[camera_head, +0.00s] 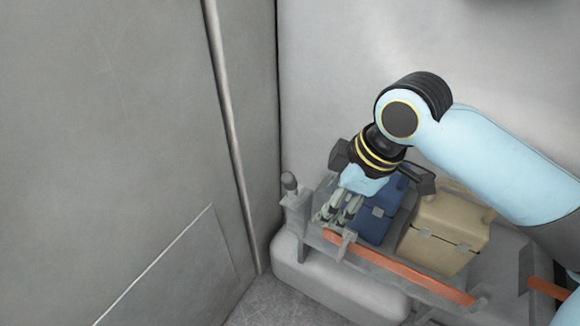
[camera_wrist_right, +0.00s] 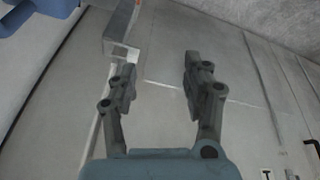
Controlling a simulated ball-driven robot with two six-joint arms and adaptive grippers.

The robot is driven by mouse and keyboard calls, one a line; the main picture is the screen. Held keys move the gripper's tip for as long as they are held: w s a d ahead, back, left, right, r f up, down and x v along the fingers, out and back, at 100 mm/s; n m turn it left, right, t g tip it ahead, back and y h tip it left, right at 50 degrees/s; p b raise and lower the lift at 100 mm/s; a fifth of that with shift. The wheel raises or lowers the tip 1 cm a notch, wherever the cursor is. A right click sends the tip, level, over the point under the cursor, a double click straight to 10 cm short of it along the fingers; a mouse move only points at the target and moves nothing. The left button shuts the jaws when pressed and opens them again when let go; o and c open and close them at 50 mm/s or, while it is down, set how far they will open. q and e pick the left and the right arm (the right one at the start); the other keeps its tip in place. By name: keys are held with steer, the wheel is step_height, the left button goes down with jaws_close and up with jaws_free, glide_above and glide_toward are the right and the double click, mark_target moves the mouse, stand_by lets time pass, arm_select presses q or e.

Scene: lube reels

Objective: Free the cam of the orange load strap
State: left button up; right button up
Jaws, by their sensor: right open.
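The orange load strap (camera_head: 400,268) runs along the front of a grey rack, in front of the cases. A small grey bracket (camera_head: 346,244) sits at its left end; I cannot tell whether this is the cam. My right gripper (camera_head: 337,215) points down above the rack's left end, just behind and above that bracket. In the wrist view my right gripper (camera_wrist_right: 160,62) is open, with nothing between its fingers. A grey metal piece (camera_wrist_right: 121,32) lies beyond the left finger, apparently apart from it. My left gripper is not in view.
A blue case (camera_head: 378,218) and a tan case (camera_head: 445,235) stand in the rack. A grey post with a dark knob (camera_head: 289,183) rises at its left end. Another orange strip (camera_head: 548,288) is at right. Grey walls (camera_head: 110,130) enclose the left and back. Floor shows at front left.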

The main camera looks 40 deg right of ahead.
mark_target(290, 181)
steer(key=w+d+r+n+y, duration=0.25)
steer(key=w+r+n, duration=0.25)
steer(key=w+n, duration=0.3)
steer(key=x, duration=1)
steer(key=shift+f, duration=0.15)
jaws_close()
